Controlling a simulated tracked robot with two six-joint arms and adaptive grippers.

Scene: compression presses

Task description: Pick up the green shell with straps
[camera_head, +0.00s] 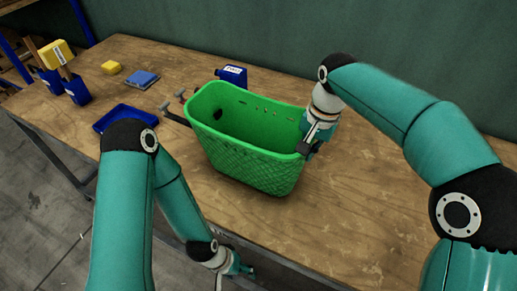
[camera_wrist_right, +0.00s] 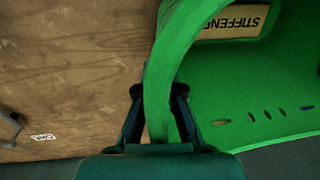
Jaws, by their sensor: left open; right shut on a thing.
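The green shell (camera_head: 250,155) stands upright on the wooden table, open at the top, with a woven pattern on its outer wall and a row of slots near its back rim. Dark straps with grey ends (camera_head: 173,104) stick out at its left side. My right gripper (camera_head: 307,146) is shut on the shell's right rim. In the right wrist view the fingers (camera_wrist_right: 160,115) sit on both sides of the green wall (camera_wrist_right: 158,85). A label reading "STIFFENE" (camera_wrist_right: 235,22) shows inside the shell. My left gripper (camera_head: 235,270) is open and empty, low in front of the table edge.
A blue tray (camera_head: 126,117) lies left of the shell. A blue labelled box (camera_head: 232,75) stands behind it. The table right of the shell is clear.

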